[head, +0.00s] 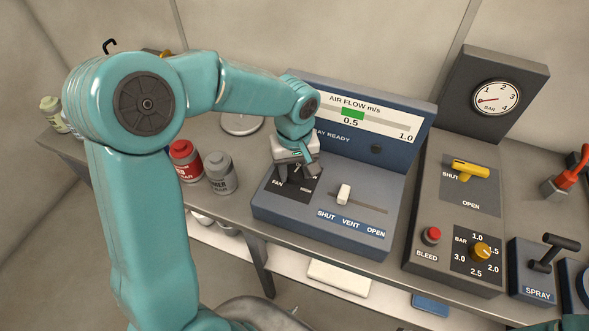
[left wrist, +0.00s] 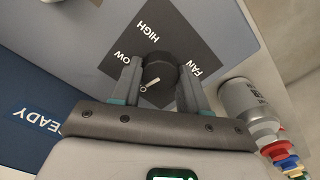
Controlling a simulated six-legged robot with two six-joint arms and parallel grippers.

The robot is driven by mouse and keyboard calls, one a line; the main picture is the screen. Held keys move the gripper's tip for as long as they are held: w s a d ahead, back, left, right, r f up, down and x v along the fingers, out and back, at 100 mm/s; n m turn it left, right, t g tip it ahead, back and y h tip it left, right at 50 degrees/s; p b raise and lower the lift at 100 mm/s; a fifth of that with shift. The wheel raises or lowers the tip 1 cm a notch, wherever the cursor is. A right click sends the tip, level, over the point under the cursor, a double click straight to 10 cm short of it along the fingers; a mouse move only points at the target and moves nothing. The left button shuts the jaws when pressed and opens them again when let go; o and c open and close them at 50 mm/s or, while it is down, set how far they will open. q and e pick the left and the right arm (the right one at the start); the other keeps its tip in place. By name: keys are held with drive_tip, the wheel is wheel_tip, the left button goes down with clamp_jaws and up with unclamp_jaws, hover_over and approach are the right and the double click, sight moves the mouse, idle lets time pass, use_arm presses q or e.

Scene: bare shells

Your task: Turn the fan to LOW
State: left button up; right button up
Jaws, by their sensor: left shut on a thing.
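The fan knob (left wrist: 158,72) is a round black dial on a dark square plate (left wrist: 180,40) marked FAN, HIGH and LOW, with LOW partly covered. The plate also shows on the blue panel in the head view (head: 308,196). My left gripper (left wrist: 160,88) is shut on the knob, one finger on each side. In the head view my left gripper (head: 297,172) comes down over the knob and hides most of it. The knob's white mark points to the lower left in the wrist view, towards a partly hidden white letter. My right gripper is not in view.
The blue panel has a white slider (head: 344,194) marked SHUT, VENT, OPEN, and an air flow display (head: 352,117) with a green band at 0.5. Red (head: 184,161) and grey (head: 221,174) canisters stand left of it. A grey panel with a yellow lever (head: 470,169) stands right.

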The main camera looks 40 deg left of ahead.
sight(295, 173)
use_arm(q)
drive_tip(key=m, duration=0.4)
drive_tip(key=shift+m+b, duration=0.3)
drive_tip(key=shift+b, duration=0.1)
drive_tip(key=m, duration=0.4)
drive_tip(key=shift+m, duration=0.4)
drive_tip(key=shift+r, duration=0.1)
drive_tip(key=o, duration=1.1)
drive_tip(key=shift+c, duration=0.2)
wheel_tip(295, 173, up, 16)
drive_tip(key=shift+r, duration=0.15)
